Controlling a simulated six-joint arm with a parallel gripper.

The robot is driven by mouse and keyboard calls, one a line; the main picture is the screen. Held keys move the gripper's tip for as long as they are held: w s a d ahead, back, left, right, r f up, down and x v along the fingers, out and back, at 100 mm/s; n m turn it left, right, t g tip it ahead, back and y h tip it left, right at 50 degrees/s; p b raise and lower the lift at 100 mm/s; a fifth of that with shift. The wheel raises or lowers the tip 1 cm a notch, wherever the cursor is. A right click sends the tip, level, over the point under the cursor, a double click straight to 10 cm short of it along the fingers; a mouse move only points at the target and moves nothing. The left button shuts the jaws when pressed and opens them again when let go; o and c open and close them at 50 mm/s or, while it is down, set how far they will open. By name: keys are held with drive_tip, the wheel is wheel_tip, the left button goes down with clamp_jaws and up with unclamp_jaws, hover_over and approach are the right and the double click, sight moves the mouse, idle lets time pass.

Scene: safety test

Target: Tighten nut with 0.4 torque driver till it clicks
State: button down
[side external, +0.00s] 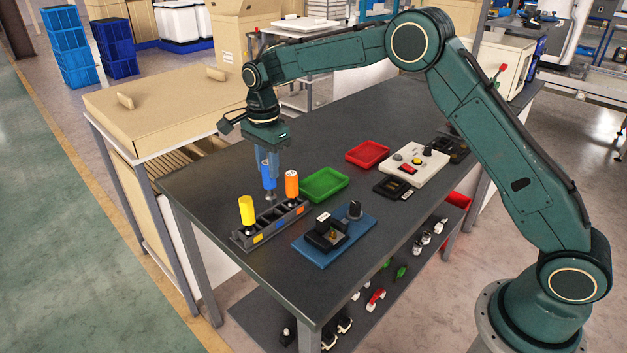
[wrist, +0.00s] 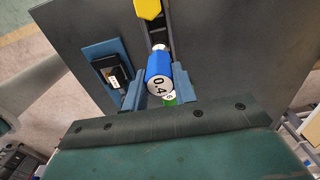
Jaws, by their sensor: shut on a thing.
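My gripper (side external: 268,160) points down over the dark driver rack. It is shut on the blue torque driver (side external: 268,176), which stands upright. In the wrist view the driver (wrist: 158,66) sits between both blue fingers, its white end marked 0.4. Its lower tip is at the middle of the rack (side external: 241,241); I cannot tell whether it is seated or lifted. A yellow driver (side external: 247,210) and an orange driver (side external: 292,183) stand at the rack's ends. A black fixture (side external: 326,232) sits on a blue plate (side external: 352,241) to the right. The nut is too small to make out.
A green tray (side external: 324,185) lies behind the orange driver, and a red tray (side external: 368,154) lies farther back. A white control box (side external: 414,164) with buttons stands at the right of the dark table (side external: 210,195). The table's left side is clear.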

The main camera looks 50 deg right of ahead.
drive_tip(key=s+d+r+n, duration=0.1)
drive_tip(key=s+d+n, duration=0.1)
drive_tip(key=s, duration=0.5)
drive_tip(key=s+d+r+n, duration=0.1)
drive_tip(key=s+d+n, duration=0.2)
drive_tip(key=s, duration=0.5)
drive_tip(key=shift+d, duration=0.25)
drive_tip(key=shift+f, duration=0.2)
drive_tip(key=shift+f, duration=2.2)
drive_tip(key=shift+f, duration=1.1)
idle(0.9)
